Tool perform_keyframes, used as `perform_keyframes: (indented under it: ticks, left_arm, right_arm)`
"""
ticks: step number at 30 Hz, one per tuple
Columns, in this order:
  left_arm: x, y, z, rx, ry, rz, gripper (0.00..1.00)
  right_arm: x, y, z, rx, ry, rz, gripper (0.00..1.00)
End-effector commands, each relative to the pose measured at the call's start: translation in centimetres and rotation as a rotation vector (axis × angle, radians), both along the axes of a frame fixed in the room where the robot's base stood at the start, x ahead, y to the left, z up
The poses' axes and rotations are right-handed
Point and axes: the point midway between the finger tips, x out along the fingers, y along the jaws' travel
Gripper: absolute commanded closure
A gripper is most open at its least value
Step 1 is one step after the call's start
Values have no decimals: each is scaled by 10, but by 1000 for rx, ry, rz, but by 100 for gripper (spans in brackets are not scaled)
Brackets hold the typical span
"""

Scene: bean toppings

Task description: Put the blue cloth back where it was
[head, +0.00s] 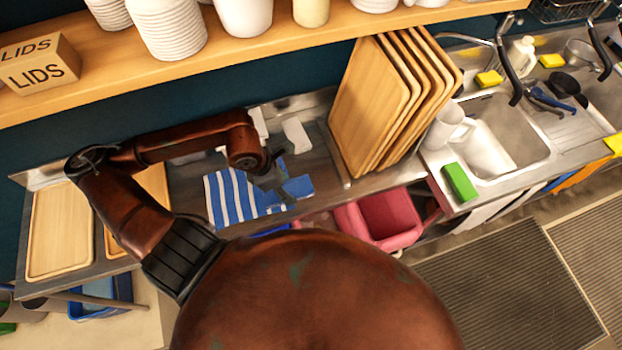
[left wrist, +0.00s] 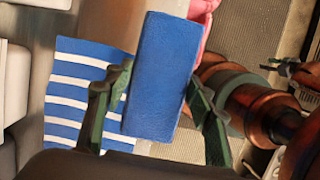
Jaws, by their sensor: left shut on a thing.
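A plain blue folded cloth (left wrist: 163,62) is between the two fingers of my left gripper (left wrist: 160,80), seen close in the left wrist view. In the head view the blue cloth (head: 299,187) shows at the gripper's tip, over the steel counter. My left gripper (head: 274,182) is shut on it, pointing down. A blue and white striped cloth (head: 232,197) lies flat on the counter beside and below it. It also shows in the left wrist view (left wrist: 78,88). Whether the plain cloth touches the striped one or the counter, I cannot tell.
Upright wooden trays (head: 372,100) stand right of the cloths. A pink bin (head: 388,217) is below the counter edge. Wooden trays (head: 60,232) lie at the left. A shelf (head: 285,37) with cups and a LIDS box (head: 40,67) runs above. A sink (head: 505,135) is at right.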

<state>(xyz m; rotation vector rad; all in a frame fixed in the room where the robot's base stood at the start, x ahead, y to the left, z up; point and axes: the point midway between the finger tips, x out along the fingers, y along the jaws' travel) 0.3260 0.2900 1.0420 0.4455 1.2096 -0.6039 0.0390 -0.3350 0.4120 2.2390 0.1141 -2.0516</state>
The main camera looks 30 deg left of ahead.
Motion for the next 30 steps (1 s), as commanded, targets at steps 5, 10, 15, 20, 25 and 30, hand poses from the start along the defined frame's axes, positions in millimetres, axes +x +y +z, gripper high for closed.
perform_keyframes:
  ticks: [5, 10, 15, 20, 25, 30]
  left_arm:
    - [45, -6, -15, -7, -2, 1, 73]
    - [79, -10, -40, -5, 3, 0, 73]
    - [102, -12, -69, -4, 3, -1, 73]
    - [112, -12, -82, -2, 1, -3, 73]
    - [120, -13, -91, -2, 1, -3, 73]
    - [118, -13, -114, -3, 4, -1, 73]
  right_arm:
    - [2, 1, 11, 0, -3, 1, 60]
    - [7, -1, 19, 0, -9, 3, 60]
    - [7, -4, 23, -4, -10, 4, 60]
    - [7, -7, 25, -7, -10, 5, 60]
    - [7, -8, 27, -8, -10, 4, 60]
    - [8, -8, 37, -8, -11, 3, 60]
